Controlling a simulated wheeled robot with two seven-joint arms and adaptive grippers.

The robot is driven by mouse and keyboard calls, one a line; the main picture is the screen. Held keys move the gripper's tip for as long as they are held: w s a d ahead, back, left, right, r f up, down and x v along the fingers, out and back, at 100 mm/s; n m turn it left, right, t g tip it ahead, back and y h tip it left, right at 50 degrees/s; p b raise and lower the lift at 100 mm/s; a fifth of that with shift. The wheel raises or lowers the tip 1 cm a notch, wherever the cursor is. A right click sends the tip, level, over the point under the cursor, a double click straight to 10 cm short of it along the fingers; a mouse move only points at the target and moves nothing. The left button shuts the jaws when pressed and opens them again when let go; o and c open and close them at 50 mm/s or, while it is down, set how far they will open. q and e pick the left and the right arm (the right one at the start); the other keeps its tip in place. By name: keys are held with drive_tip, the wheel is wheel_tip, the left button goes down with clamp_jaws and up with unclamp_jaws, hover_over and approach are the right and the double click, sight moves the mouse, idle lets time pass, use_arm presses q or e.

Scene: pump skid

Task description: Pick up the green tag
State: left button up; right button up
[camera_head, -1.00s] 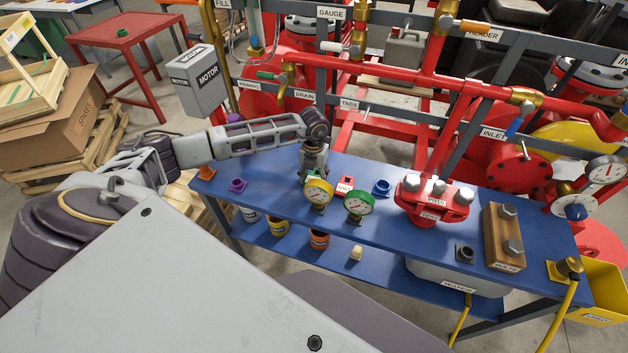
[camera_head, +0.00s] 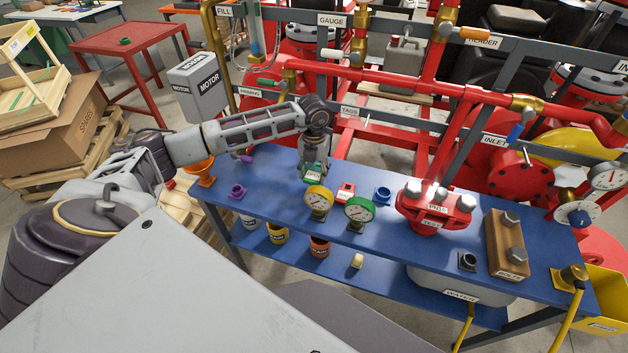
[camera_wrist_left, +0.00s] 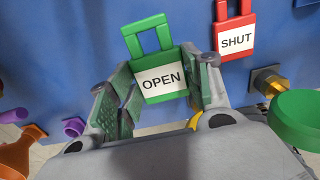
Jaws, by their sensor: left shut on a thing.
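The green tag (camera_wrist_left: 160,79), with a white label reading OPEN and an open loop at its top, is between the fingers of my left gripper (camera_wrist_left: 158,92) in the left wrist view. The gripper is shut on the tag's body from both sides. In the head view, my left gripper (camera_head: 314,174) points down over the back left of the blue bench (camera_head: 285,190), and the green tag (camera_head: 316,168) shows at its fingers. A red tag (camera_wrist_left: 235,38) reading SHUT lies apart from it on the bench, and shows in the head view (camera_head: 346,191). My right gripper does not show.
A yellow gauge (camera_head: 319,200) and a green gauge (camera_head: 359,210) stand close in front of my left gripper. A purple fitting (camera_head: 237,192) is to the left, a blue one (camera_head: 383,193) to the right. Red pipework (camera_head: 375,75) and a grey rail run behind the bench.

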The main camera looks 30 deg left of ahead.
sight(313, 175)
use_arm(q)
drive_tip(key=shift+r, duration=2.05)
drive_tip(key=shift+f, duration=0.1)
